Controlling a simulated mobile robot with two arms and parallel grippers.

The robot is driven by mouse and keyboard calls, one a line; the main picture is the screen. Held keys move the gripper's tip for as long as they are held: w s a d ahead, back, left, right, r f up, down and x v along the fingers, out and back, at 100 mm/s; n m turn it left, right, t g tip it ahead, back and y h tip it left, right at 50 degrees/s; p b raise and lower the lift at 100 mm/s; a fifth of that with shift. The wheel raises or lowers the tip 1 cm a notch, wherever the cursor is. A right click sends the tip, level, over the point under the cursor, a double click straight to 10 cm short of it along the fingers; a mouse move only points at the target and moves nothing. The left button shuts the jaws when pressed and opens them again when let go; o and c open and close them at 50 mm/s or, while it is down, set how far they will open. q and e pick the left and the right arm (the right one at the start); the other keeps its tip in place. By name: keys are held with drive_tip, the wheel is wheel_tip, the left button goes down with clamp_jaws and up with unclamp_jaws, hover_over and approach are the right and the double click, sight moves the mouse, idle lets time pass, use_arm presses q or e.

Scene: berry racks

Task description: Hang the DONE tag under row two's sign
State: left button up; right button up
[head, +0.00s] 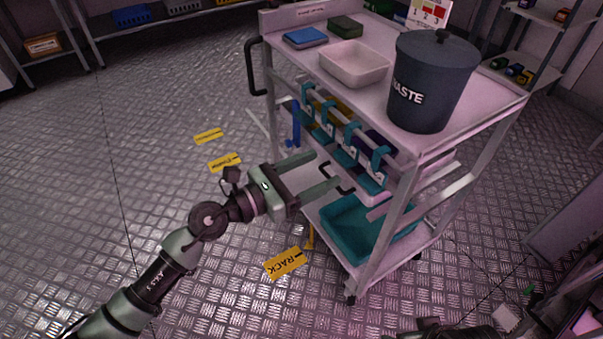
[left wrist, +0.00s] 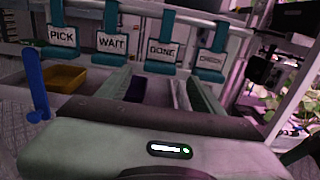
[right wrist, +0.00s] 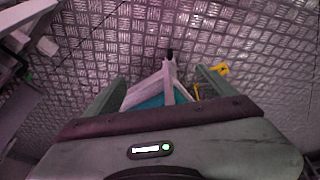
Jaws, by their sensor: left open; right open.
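The DONE tag (left wrist: 162,52) hangs from a teal hook in the left wrist view, between the WAIT tag (left wrist: 112,43) and the CHECK tag (left wrist: 211,61). The PICK tag (left wrist: 62,37) is at the far left. The tags hang under the top of the cart in the head view, where their words are too small to read. My left gripper (head: 325,172) is open and empty, pointing at the cart side just short of the tags. My right gripper (right wrist: 160,85) is open and empty above the floor and a cart corner. No row two sign is seen.
The cart top (head: 462,105) carries a WASTE bin (head: 432,85), a white tray (head: 353,65) and boxes. A teal bin (head: 352,232) sits on the lower shelf. A yellow RACK label (head: 286,263) marks the floor. Open floor lies to the left.

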sight(339, 159)
use_arm(q)
drive_tip(key=x, duration=0.4)
drive_tip(key=shift+p, duration=0.35)
drive_tip(key=shift+x, duration=0.95)
use_arm(e)
drive_tip(key=shift+x, duration=1.8)
use_arm(q)
drive_tip(key=c, duration=1.2)
drive_tip(key=shift+c, duration=0.2)
use_arm(e)
drive_tip(key=shift+a, duration=0.1)
use_arm(q)
drive_tip(key=shift+r+p, duration=0.2)
drive_tip(key=shift+p, duration=0.1)
drive_tip(key=shift+r, duration=0.25)
use_arm(e)
drive_tip(key=shift+x, duration=1.5)
